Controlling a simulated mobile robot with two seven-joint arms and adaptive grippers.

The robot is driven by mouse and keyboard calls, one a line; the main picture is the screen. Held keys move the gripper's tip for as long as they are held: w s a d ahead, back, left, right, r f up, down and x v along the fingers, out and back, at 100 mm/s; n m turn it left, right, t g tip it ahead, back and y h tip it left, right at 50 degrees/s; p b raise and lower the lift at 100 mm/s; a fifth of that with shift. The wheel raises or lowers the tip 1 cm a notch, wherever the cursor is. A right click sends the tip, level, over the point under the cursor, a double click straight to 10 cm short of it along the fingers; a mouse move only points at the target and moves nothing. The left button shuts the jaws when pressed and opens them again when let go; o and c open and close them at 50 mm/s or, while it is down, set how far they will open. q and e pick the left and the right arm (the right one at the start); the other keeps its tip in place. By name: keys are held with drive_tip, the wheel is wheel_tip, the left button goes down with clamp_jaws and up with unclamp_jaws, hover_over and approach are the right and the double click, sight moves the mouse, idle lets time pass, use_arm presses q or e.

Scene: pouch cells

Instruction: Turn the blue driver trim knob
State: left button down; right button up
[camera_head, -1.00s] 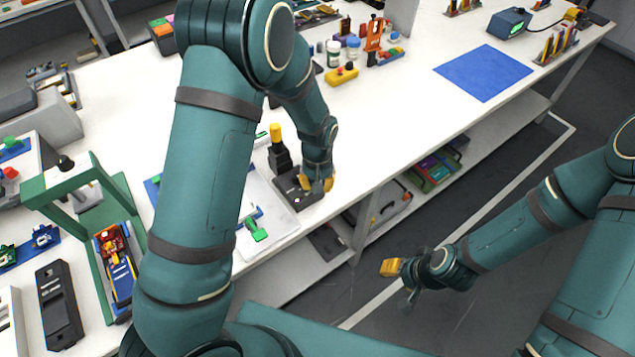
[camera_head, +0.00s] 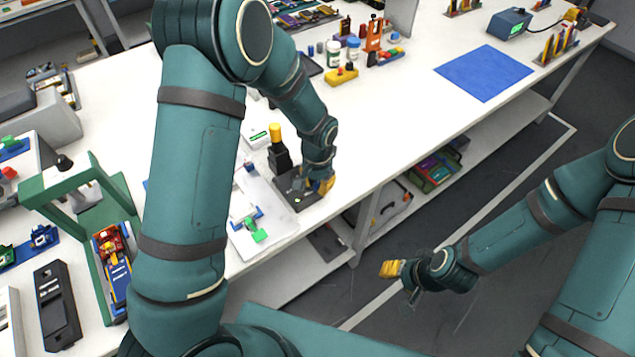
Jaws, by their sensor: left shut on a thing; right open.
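My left gripper (camera_head: 320,187) is low over the right side of a dark base plate (camera_head: 294,198) near the table's front edge. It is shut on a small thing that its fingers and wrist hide. A black upright block with a yellow top (camera_head: 276,133) stands at the back of this plate, just left of the gripper. I cannot make out a blue driver trim knob; it may be behind the gripper. My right gripper (camera_head: 402,279) is open and empty, in front of the table above the floor.
A white sheet with green and blue parts (camera_head: 258,236) lies left of the plate, partly behind my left arm. A green frame (camera_head: 62,180) stands farther left. A yellow box (camera_head: 341,77) and bottles stand behind. A blue mat (camera_head: 484,73) lies clear at right.

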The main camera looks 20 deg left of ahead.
sight(318, 185)
use_arm(q)
drive_tip(key=c, duration=0.8)
unclamp_jaws()
drive_tip(key=shift+d+r, duration=0.15)
drive_tip(key=shift+r, duration=3.85)
drive_tip(key=shift+s+f, duration=0.1)
drive_tip(key=shift+s, duration=0.05)
